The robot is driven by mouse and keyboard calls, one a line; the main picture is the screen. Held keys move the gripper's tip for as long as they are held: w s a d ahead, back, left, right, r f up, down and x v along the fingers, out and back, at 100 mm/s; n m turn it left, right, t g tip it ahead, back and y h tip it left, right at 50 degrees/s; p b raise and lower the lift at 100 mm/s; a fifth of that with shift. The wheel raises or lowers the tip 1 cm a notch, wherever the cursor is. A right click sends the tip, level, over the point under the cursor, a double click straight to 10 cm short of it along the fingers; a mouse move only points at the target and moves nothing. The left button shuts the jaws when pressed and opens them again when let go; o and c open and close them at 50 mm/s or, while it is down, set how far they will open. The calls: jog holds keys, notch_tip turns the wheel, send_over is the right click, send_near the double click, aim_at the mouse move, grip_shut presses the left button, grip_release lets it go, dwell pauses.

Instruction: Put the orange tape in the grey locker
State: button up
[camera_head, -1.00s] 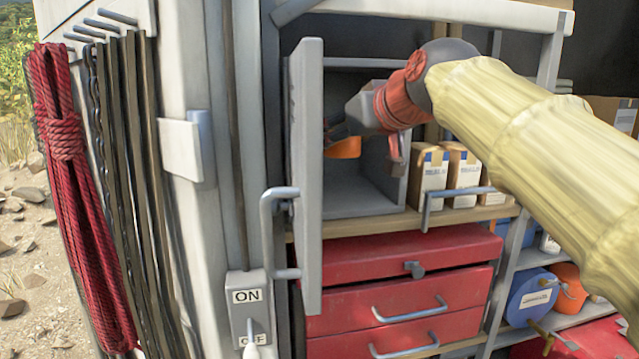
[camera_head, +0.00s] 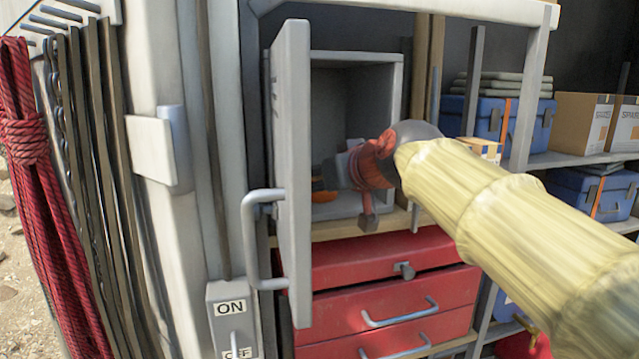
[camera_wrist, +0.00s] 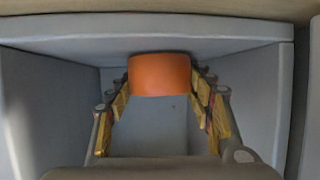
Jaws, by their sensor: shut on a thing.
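The grey locker (camera_head: 357,66) stands open on the shelf, its grey door (camera_head: 292,170) swung out toward me at the left. My gripper (camera_head: 325,184) reaches inside, low in the locker. In the wrist view my gripper (camera_wrist: 160,85) is shut on the orange tape (camera_wrist: 160,74), with a finger on each side of it. Grey locker walls (camera_wrist: 255,95) surround it in that view. In the head view only a small part of the orange tape (camera_head: 323,196) shows; the door edge and my gripper hide the rest. I cannot tell whether the tape touches the locker floor.
Red drawers (camera_head: 375,290) lie below the locker. Blue boxes (camera_head: 480,118) and cardboard boxes (camera_head: 582,120) fill the shelves at the right. A red rope (camera_head: 30,150) and dark straps hang at the left. An ON/OFF switch (camera_head: 232,318) is on the post.

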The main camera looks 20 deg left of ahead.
jog(key=shift+f, duration=0.2)
jog(key=o, duration=1.1)
jog(key=shift+o, duration=0.4)
jog(key=shift+r, duration=0.1)
jog(key=shift+s+d+r, duration=0.1)
jog(key=shift+r, duration=0.1)
jog(key=b+v, duration=0.2)
jog(key=v, duration=0.9)
jog(key=shift+s+d, duration=0.2)
jog(key=shift+d, duration=0.05)
